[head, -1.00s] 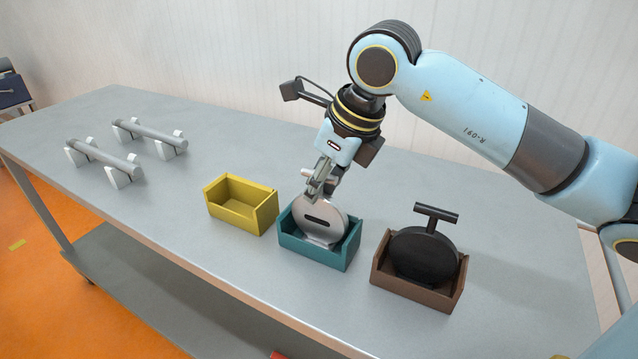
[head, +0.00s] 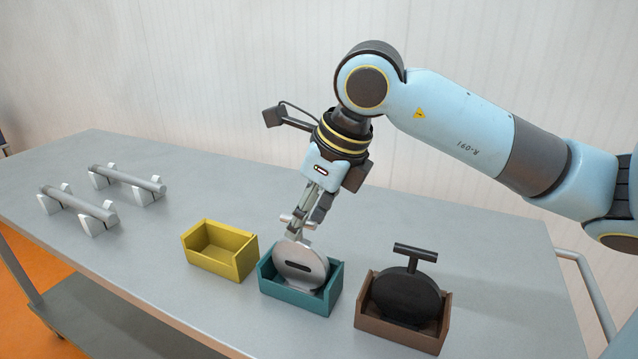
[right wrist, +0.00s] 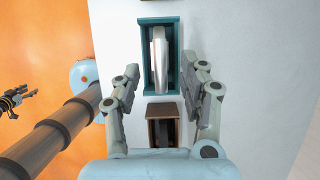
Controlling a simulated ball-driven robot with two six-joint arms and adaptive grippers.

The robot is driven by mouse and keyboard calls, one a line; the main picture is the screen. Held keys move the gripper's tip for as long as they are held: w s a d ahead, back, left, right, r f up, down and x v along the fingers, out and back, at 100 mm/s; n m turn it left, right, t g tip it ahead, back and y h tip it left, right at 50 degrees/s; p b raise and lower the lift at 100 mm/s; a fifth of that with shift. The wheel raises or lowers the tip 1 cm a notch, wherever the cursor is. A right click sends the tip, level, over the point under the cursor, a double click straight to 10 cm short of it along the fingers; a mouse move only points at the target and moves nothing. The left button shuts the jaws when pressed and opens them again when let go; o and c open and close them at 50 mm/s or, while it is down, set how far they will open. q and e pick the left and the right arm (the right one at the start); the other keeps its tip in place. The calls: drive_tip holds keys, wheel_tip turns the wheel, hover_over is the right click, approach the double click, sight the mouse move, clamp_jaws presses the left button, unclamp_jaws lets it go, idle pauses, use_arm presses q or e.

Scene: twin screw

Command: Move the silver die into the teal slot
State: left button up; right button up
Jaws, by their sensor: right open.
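The silver die (head: 300,267), a round upright disc with a dark slit and a T-handle, stands inside the teal slot (head: 296,299). In the right wrist view the silver die (right wrist: 160,60) is seen edge-on within the teal walls (right wrist: 147,80). My right gripper (head: 303,228) is open at the handle, just above the disc, and its fingers partly hide the handle. In the right wrist view its fingers (right wrist: 166,98) are wide apart with nothing gripped between them.
An empty yellow slot (head: 219,265) is to the left of the teal one. A brown slot (head: 395,332) holds a black die (head: 405,295) to the right. Two grey bars (head: 127,180) rest on white supports at the left. The table between is clear.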

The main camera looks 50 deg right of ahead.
drive_tip(key=v, duration=0.8)
drive_tip(key=shift+r, duration=0.2)
idle(0.5)
